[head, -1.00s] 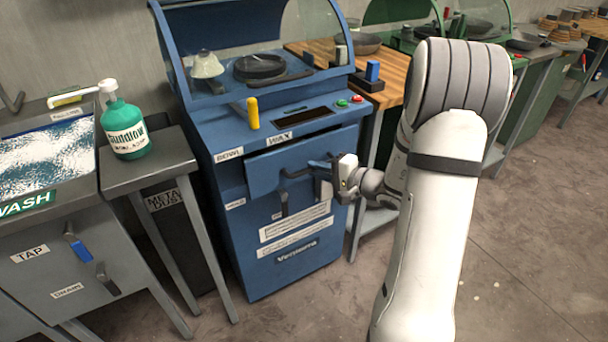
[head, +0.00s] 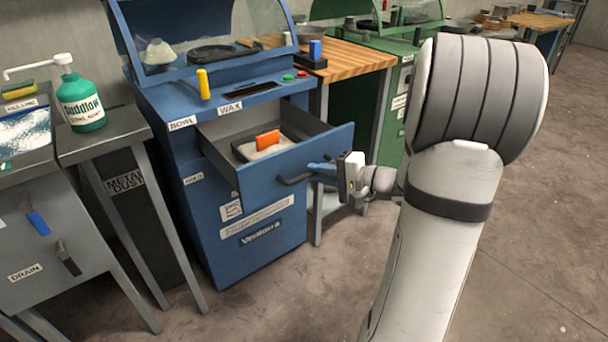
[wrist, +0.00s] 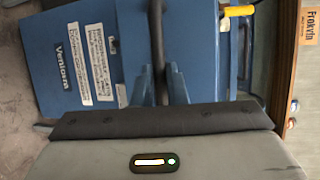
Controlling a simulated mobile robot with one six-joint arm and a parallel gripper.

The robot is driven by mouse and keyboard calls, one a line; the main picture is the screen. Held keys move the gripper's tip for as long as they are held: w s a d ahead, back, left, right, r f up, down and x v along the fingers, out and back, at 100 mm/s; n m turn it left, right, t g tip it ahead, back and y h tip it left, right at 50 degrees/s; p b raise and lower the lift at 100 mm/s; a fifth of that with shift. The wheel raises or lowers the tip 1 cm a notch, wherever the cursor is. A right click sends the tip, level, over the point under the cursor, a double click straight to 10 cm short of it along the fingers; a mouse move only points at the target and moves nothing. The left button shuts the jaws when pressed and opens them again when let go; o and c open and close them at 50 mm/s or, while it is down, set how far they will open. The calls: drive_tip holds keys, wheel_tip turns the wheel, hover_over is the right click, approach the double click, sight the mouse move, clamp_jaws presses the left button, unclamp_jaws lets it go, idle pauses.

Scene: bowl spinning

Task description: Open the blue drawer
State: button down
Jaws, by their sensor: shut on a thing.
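The blue drawer (head: 262,185) stands well out from the front of the blue machine (head: 200,225) in the head view. Inside it lie an orange block (head: 267,139) and a pale pad (head: 258,150) under it. A dark bar handle (head: 292,180) crosses the drawer front. My gripper (head: 320,170) is shut on this handle at its right part. In the wrist view the dark handle (wrist: 156,40) runs between the two blue fingers (wrist: 163,85) of my gripper. The fingertips' exact contact is partly hidden.
A side table with a green soap bottle (head: 82,103) stands left of the machine. A yellow handle (head: 204,83) sticks up from the machine top. A wooden-topped bench (head: 350,62) stands behind right. The floor in front (head: 300,300) is clear.

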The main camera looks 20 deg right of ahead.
drive_tip(key=shift+s+d+r, duration=0.1)
drive_tip(key=shift+s+d, duration=0.05)
drive_tip(key=shift+d, duration=0.15)
drive_tip(key=c, duration=1.7)
unclamp_jaws()
drive_tip(key=shift+c, duration=0.2)
drive_tip(key=shift+o, duration=1.4)
drive_tip(key=shift+a, duration=0.15)
drive_tip(key=p+v, duration=0.1)
drive_tip(key=v, duration=0.6)
drive_tip(key=shift+s+d, duration=0.2)
drive_tip(key=shift+s, duration=0.15)
